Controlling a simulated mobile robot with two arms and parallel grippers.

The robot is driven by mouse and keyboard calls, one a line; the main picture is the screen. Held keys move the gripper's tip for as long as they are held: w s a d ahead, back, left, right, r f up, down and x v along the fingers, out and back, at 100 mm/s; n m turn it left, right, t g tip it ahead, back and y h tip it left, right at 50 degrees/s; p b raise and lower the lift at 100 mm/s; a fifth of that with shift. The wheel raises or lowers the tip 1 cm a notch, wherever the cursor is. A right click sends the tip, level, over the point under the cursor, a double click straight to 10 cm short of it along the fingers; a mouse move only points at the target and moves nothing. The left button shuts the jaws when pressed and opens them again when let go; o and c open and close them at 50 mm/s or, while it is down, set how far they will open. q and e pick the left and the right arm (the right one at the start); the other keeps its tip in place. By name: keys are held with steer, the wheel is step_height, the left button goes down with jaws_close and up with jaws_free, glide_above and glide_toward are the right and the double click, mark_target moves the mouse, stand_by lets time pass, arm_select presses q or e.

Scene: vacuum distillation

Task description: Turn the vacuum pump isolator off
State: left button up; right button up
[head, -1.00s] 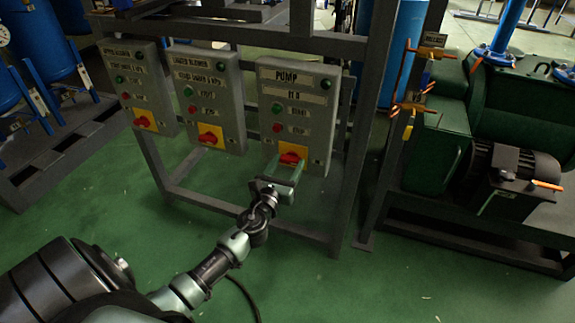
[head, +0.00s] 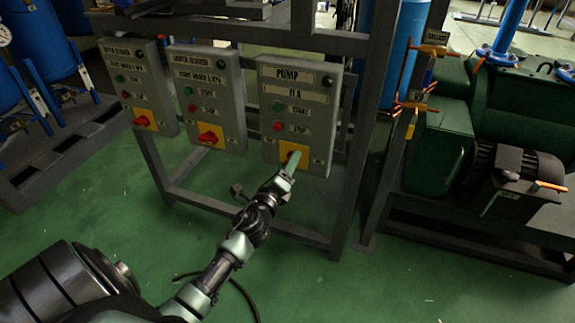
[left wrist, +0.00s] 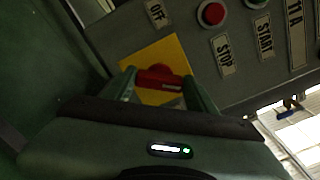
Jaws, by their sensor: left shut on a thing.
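The pump isolator is a red rotary handle (left wrist: 160,79) on a yellow plate (head: 302,149), low on the grey PUMP box (head: 285,75). In the head view the gripper mostly hides the handle. My left gripper (head: 292,160) is at the handle, rolled so that its fingers nearly line up in the head view. In the left wrist view, the fingers of the gripper (left wrist: 162,82) are on either side of the red handle, shut on it. An OFF label (left wrist: 155,13) shows beside the yellow plate. My right gripper is in neither view.
A green start button (head: 279,108) and a red stop button (head: 277,126) sit above the isolator. Two similar boxes (head: 207,80) with red handles stand to the left on the grey frame (head: 345,200). Green machinery (head: 430,150) is to the right. Green floor is open in front.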

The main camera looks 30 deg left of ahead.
arm_select(q)
steer(key=shift+f+n+p, duration=0.15)
steer(key=shift+n+p, duration=0.05)
steer(key=shift+n, duration=1.6)
steer(key=shift+f+n+p, duration=0.1)
steer(key=shift+n+p, duration=0.1)
steer(key=shift+n, duration=1.6)
steer(key=o, duration=1.4)
steer(key=shift+c, duration=0.2)
steer(key=v, duration=0.8)
steer(key=shift+p, duration=0.45)
steer(key=shift+a+n, duration=0.15)
steer(key=shift+n, duration=0.15)
